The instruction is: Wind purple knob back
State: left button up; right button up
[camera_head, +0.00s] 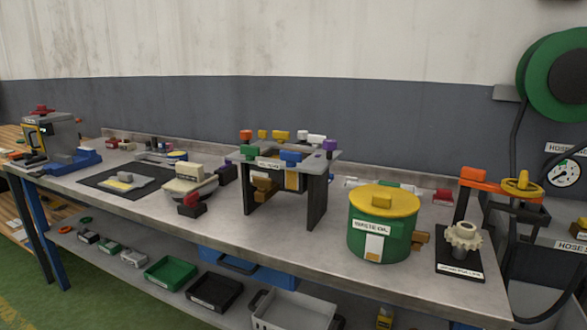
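A purple knob (329,147) sits at the right end of the top plate of a grey stand (314,196) in the middle of the bench. Its turned position is too small to tell. A darker purplish piece (227,172) stands on the bench left of the stand. Neither of my grippers is in view, and nothing is seen touching the knob.
The grey bench (300,245) carries a green waste oil drum with a yellow lid (384,199) right of the stand. Further right are a gear on a black plate (463,236) and an orange arm (480,181). A scale-like device (187,183) stands left. The bench's front strip is mostly clear.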

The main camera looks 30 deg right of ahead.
aim_at(329, 145)
jog(key=u, duration=1.75)
jog(key=k, duration=1.45)
jog(key=z, duration=1.35)
